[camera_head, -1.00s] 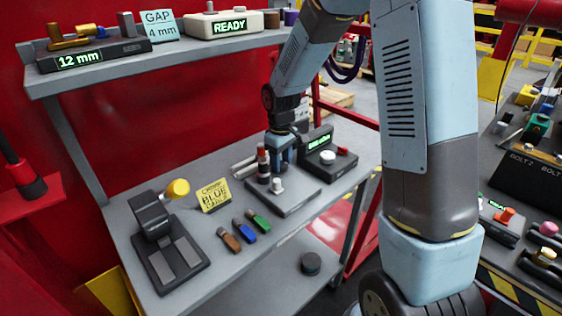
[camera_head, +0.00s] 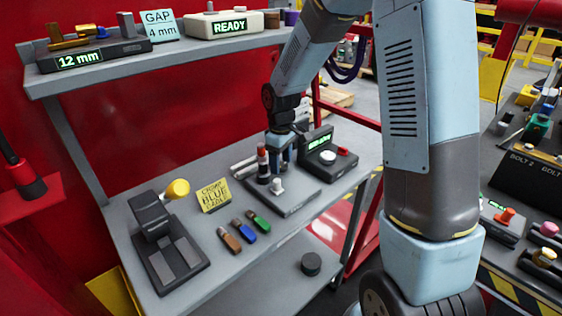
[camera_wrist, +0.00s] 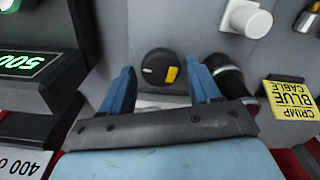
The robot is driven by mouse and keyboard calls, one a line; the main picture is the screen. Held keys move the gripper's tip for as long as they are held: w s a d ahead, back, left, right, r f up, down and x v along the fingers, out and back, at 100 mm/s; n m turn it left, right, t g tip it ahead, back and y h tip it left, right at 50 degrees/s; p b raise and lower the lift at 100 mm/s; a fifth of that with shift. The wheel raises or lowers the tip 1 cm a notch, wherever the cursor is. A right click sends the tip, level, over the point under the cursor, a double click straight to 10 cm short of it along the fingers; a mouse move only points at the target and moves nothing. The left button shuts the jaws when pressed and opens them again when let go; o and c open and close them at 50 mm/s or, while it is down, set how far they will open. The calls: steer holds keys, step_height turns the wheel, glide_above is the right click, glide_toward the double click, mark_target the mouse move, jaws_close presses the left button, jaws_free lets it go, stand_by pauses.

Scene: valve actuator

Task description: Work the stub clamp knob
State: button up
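A round black knob (camera_wrist: 160,68) with a yellow mark shows in the wrist view, between and just beyond my fingertips. I take it as the stub clamp knob, but no label on it is readable. My gripper (camera_wrist: 162,85) is open, with a gap between each blue finger and the knob. In the head view my gripper (camera_head: 281,152) points down over the back of the grey fixture plate (camera_head: 295,199) and hides the black knob. A black cylinder with a red band (camera_head: 263,163) stands close beside my fingers. A white knob (camera_head: 277,186) stands on the plate's front part.
A black box with a green display (camera_head: 318,143) and a white knob stands right of the gripper. The shelf (camera_head: 60,85) overhangs the bench's back.

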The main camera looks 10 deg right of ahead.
mark_target(281, 164)
steer(key=shift+o, duration=0.8)
step_height(281, 164, up, 14)
steer(key=shift+f, duration=0.2)
steer(key=s+d+r+m+t, duration=0.1)
steer(key=s+d+r+m, duration=0.1)
steer(key=s+d+r, duration=0.3)
steer(key=s+d+r+m+t, duration=0.2)
steer(key=s+d+r+m, duration=0.15)
steer(key=s, duration=0.35)
steer(key=s+d+r+m+t, duration=0.1)
steer(key=s+d+m, duration=0.1)
steer(key=s, duration=0.5)
steer(key=s+d+r+m+t, duration=0.1)
steer(key=s+d+m, duration=0.1)
steer(key=s, duration=0.5)
steer(key=shift+s+d+r+m+t, duration=0.15)
steer(key=shift+d+r+m+t, duration=0.15)
steer(key=shift+d+r+m, duration=0.1)
